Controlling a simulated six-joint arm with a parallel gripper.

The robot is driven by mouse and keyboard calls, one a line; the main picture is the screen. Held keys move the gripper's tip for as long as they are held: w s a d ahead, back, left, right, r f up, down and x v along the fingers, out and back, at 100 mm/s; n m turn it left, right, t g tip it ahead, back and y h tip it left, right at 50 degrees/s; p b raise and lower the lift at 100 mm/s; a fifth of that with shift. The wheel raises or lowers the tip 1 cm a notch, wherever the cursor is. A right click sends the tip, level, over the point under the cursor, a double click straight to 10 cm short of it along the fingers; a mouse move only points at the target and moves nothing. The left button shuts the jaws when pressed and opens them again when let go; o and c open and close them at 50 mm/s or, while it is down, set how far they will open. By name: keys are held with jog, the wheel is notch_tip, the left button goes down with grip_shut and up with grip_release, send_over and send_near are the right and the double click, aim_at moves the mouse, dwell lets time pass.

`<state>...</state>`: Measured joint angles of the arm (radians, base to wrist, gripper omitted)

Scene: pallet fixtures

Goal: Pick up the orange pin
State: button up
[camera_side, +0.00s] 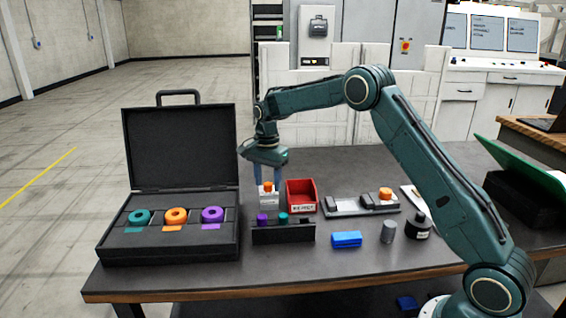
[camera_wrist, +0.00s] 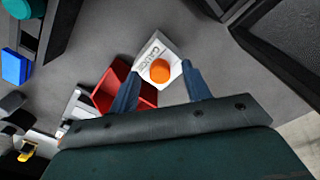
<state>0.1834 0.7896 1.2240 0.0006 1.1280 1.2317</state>
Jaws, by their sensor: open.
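The orange pin (camera_side: 268,186) stands upright on a white block (camera_side: 269,199) lettered "GAUGE", left of the red bin. In the wrist view the orange pin (camera_wrist: 159,70) shows as a round top on the white gauge block (camera_wrist: 152,48). My gripper (camera_side: 268,179) points down over it with one blue finger on each side. In the wrist view my gripper (camera_wrist: 159,76) is open, with the orange pin between the fingertips and a gap visible on both sides. I cannot tell the exact height of the fingertips beside the pin.
A red bin (camera_side: 301,195) stands close right of the gauge block. A dark rack (camera_side: 282,233) with purple and teal pins stands in front. The open black case (camera_side: 170,245) holds coloured rings at left. A grey fixture (camera_side: 345,205) bears another orange piece (camera_side: 385,193).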

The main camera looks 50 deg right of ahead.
aim_at(268, 184)
jog(key=shift+c, duration=0.2)
grip_shut()
jog(key=shift+r, duration=0.1)
notch_tip(268, 184, up, 20)
dwell(1.1)
dwell(0.5)
